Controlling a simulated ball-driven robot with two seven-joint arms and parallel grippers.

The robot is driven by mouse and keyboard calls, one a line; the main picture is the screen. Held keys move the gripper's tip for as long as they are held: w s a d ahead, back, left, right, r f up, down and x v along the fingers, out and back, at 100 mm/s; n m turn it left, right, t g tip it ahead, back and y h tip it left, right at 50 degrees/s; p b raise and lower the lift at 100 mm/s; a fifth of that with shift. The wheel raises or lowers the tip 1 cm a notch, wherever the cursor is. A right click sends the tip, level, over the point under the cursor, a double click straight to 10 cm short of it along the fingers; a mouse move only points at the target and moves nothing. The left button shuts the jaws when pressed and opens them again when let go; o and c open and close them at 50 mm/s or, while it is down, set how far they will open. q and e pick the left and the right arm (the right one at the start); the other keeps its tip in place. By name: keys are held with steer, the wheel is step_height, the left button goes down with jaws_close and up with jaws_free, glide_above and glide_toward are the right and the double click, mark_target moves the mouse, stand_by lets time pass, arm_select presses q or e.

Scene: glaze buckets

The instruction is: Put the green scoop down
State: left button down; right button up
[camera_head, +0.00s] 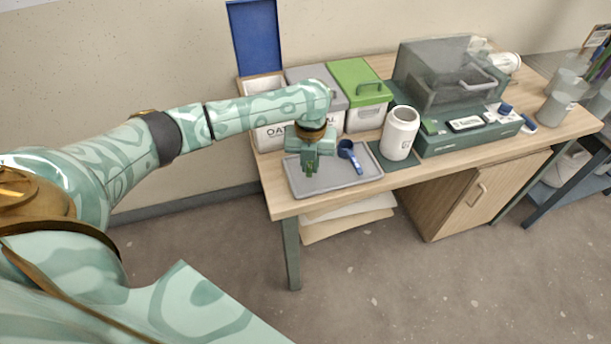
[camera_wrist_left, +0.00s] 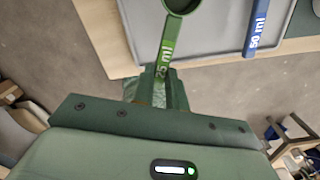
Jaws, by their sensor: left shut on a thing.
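My left gripper (camera_head: 312,168) is over the left part of a grey tray (camera_head: 330,184) near the table's front left corner. In the left wrist view the left gripper (camera_wrist_left: 160,88) is shut on the handle of the green scoop (camera_wrist_left: 168,45), which is marked 25 ml. The scoop's bowl points away from the gripper, over the tray; I cannot tell whether it touches the tray. In the head view the gripper mostly hides the scoop. A blue scoop (camera_head: 350,156) lies on the tray to the right, and its handle, marked 50 ml, shows in the left wrist view (camera_wrist_left: 257,27). My right gripper is not in view.
Behind the tray stand a white bin with its blue lid (camera_head: 255,38) raised, a grey-lidded bin (camera_head: 318,75) and a green-lidded bin (camera_head: 357,80). A white jar (camera_head: 400,133) stands right of the tray, beside a green scale with a clear cover (camera_head: 445,75). The tray's middle front is clear.

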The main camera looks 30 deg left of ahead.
arm_select(q)
steer(key=shift+a+f, duration=0.45)
steer(key=shift+f, duration=0.05)
steer(key=f+b, duration=0.1)
steer(key=f, duration=0.1)
steer(key=a+f+b, duration=0.1)
steer(key=f, duration=0.1)
steer(key=shift+w+f, duration=0.2)
steer(key=shift+r, duration=0.1)
steer(key=shift+s, duration=0.1)
steer(key=c, duration=1.4)
jaws_free()
step_height(320, 180, up, 12)
steer(key=p, duration=0.4)
steer(key=shift+p, duration=0.35)
